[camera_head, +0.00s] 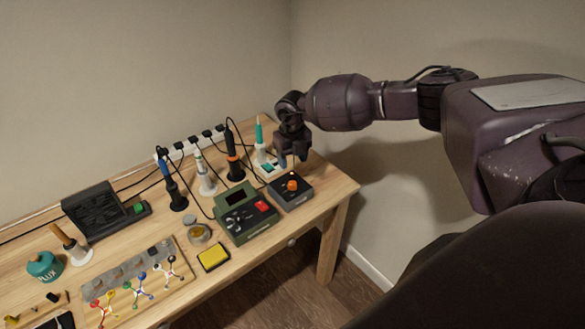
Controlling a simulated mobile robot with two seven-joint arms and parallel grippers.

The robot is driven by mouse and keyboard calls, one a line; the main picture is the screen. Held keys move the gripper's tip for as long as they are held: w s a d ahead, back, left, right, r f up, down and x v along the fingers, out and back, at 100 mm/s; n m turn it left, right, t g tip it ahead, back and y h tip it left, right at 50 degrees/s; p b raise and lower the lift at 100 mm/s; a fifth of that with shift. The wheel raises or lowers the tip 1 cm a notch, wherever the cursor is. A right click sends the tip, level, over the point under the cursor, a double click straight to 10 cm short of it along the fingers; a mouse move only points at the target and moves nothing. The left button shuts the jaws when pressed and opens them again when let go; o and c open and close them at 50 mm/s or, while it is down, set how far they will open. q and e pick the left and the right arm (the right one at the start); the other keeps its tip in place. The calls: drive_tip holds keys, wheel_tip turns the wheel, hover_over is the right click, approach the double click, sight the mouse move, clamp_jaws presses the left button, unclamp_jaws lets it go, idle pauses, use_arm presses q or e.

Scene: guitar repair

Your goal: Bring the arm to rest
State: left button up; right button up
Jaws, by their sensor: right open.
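My right arm reaches in from the right side, high over the table's right end. My right gripper (291,160) points down and is open. Its fingers are just above or behind a small dark box with an orange knob (291,192); I cannot tell whether they touch anything. Nothing shows between the fingers. My left gripper is not in view.
The wooden table (335,188) stands against the wall. Floor right of the table is clear.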

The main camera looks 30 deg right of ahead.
drive_tip(key=shift+r, duration=0.65)
